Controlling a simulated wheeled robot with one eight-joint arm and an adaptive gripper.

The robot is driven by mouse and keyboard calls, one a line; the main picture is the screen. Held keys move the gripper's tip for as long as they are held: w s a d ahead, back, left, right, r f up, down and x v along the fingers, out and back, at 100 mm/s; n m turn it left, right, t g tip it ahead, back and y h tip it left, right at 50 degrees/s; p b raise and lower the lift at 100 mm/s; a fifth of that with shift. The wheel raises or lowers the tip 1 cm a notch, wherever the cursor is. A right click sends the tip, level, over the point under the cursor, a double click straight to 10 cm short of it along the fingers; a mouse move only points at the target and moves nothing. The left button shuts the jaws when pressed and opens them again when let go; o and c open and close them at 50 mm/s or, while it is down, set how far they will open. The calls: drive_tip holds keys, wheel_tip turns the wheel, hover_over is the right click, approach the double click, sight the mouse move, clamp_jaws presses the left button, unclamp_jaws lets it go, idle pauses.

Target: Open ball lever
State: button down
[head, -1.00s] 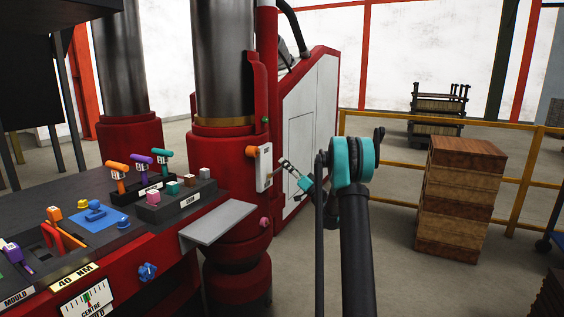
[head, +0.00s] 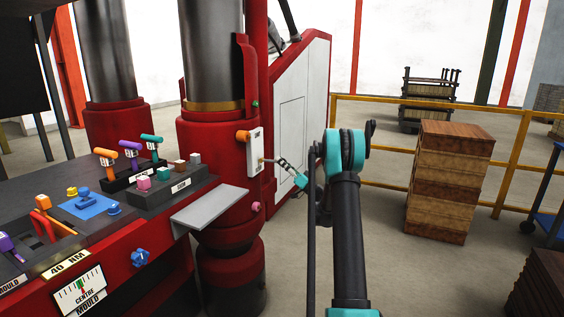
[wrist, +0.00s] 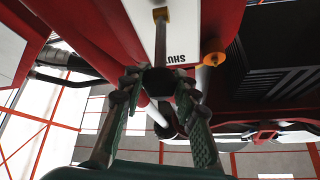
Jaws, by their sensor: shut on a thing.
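The ball lever (wrist: 160,45) shows in the wrist view as a stem running from a yellowish pivot on a white plate (wrist: 180,35) to a dark ball (wrist: 158,81). The plate bears the word SHUT, seen upside down. My gripper (wrist: 157,88) is shut on the dark ball, with a fingertip on each side. In the head view my gripper (head: 281,163) is just right of the white plate (head: 256,152) on the red column. The lever is small there and its ball is hidden by the fingers.
An orange knob (head: 243,136) sits beside the plate's top. A grey shelf (head: 210,208) juts out below left. The console (head: 150,215) with coloured levers is at left.

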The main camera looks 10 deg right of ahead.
drive_tip(key=shift+f, duration=0.1)
idle(0.3)
drive_tip(key=c, duration=1.2)
unclamp_jaws()
drive_tip(key=shift+o, duration=0.2)
drive_tip(key=v, duration=1.2)
